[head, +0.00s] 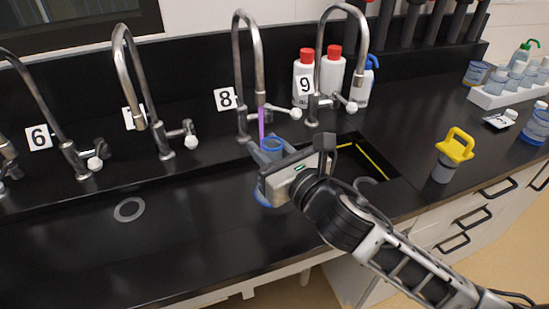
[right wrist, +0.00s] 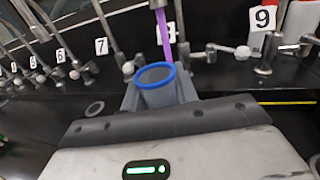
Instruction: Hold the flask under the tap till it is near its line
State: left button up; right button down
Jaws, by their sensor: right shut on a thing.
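The flask (head: 271,146) has a blue rim and a greyish body. It stands roughly upright in my right gripper (head: 268,165), which is shut on it below the tap marked 8 (head: 240,75). A thin purple stream (head: 262,122) falls from this tap and meets the far edge of the rim in the picture. The flask also shows in the right wrist view (right wrist: 155,92), with the stream (right wrist: 163,35) at its back right. I cannot tell if the stream goes inside. The liquid level and the line are not clear. My left gripper is not in view.
Other curved taps stand along the black bench, marked 6 (head: 39,137) and 9 (head: 305,84). Red-capped white bottles (head: 330,75) stand behind tap 9. The black sink (head: 100,235) lies open to the left. A yellow-handled container (head: 453,152) stands on the right.

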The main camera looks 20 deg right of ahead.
jog(key=w, duration=0.6)
jog(key=shift+a+f+p, duration=0.15)
jog(key=shift+f+p, duration=0.15)
jog(key=shift+p, duration=0.15)
dwell(1.8)
jog(key=shift+s+p, duration=0.45)
jog(key=shift+s, duration=2.3)
jog(key=shift+s+r+p, duration=0.3)
jog(key=shift+s+r, duration=0.05)
jog(key=shift+s, duration=0.35)
jog(key=shift+s+r+p, duration=0.3)
jog(key=shift+s, duration=0.35)
jog(key=shift+s+d+r, duration=0.1)
jog(key=shift+s+r, duration=0.2)
jog(key=shift+s, duration=0.4)
jog(key=shift+s+d+r, duration=0.1)
jog(key=shift+s+r, duration=0.2)
jog(key=shift+s, duration=0.45)
jog(key=shift+s+d+r, duration=0.1)
jog(key=shift+s+r, duration=0.2)
jog(key=shift+s, duration=0.4)
jog(key=shift+f, duration=0.1)
